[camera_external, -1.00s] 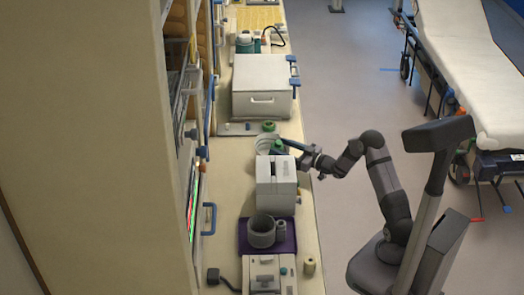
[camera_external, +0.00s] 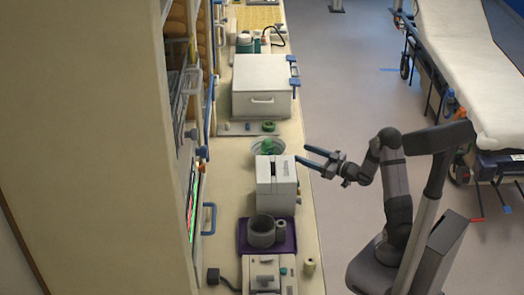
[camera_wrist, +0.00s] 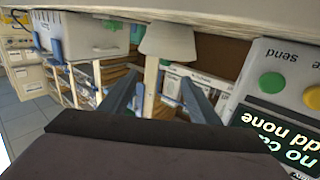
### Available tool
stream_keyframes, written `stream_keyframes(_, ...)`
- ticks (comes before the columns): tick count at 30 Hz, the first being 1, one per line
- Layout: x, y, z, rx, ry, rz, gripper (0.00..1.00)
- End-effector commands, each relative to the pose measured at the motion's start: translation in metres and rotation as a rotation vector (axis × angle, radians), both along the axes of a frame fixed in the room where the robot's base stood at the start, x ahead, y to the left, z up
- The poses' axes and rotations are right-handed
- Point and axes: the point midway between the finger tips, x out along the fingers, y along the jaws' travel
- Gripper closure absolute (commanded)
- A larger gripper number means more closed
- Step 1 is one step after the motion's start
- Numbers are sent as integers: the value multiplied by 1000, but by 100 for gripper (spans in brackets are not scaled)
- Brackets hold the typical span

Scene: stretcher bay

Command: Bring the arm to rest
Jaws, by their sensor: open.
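My gripper (camera_external: 302,153) is open and empty, its two blue fingers apart at the right edge of the counter. It points left, beside the white box with a dark slot (camera_external: 277,185). In the wrist view the two fingers of my gripper (camera_wrist: 160,77) stand apart with nothing between them. My arm is folded near its base on the floor side. A clear round bowl (camera_external: 254,150) sits behind the white box, with a green thing (camera_external: 266,146) in it.
The counter (camera_external: 308,225) also holds a purple mat (camera_external: 244,246) with a grey cup (camera_external: 262,231), a large white case (camera_external: 262,85) and a green ring (camera_external: 268,126). A stretcher (camera_external: 460,60) stands at right. The floor (camera_external: 345,90) between is clear.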

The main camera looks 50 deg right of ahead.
Motion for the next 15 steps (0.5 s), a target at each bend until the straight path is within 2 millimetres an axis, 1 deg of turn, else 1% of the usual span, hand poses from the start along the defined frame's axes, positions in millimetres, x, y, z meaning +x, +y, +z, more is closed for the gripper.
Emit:
stream_keyframes(3,-9,-2,0,0,0,-1,43)
stream_keyframes(6,-13,-3,0,0,-1,0,43)
stream_keyframes(13,-14,-3,0,0,-1,-1,43)
stream_keyframes(15,-14,-7,-3,5,2,-6,43)
